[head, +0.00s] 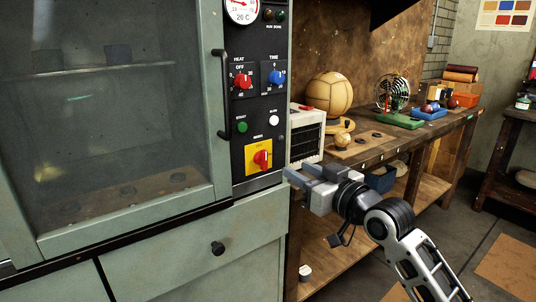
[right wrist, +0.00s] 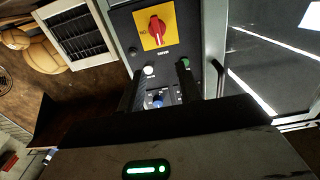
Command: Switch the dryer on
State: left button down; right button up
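The dryer (head: 210,205) is a grey-green cabinet with a closed glass door at the left of the head view. Its black panel carries a red rotary switch on a yellow plate (head: 262,158), a green start button (head: 242,127), a white button (head: 273,120), a red heat knob (head: 243,80) and a blue time knob (head: 277,77). My right gripper (head: 300,176) is open and empty, just below and right of the yellow plate. In the right wrist view the red switch (right wrist: 157,26) shows upside down, beyond the fingers (right wrist: 160,82). My left gripper is out of view.
A vertical door handle (head: 222,95) stands out left of the panel. A wooden workbench (head: 390,145) to the right holds a white grilled unit (head: 306,135), a large leather ball (head: 329,92) and a fan (head: 392,92). A drawer knob (head: 217,248) projects below.

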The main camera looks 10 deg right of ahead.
aim_at(266, 152)
jog(key=x, duration=1.2)
jog(key=shift+w, duration=0.15)
jog(key=shift+f, duration=0.1)
grip_shut()
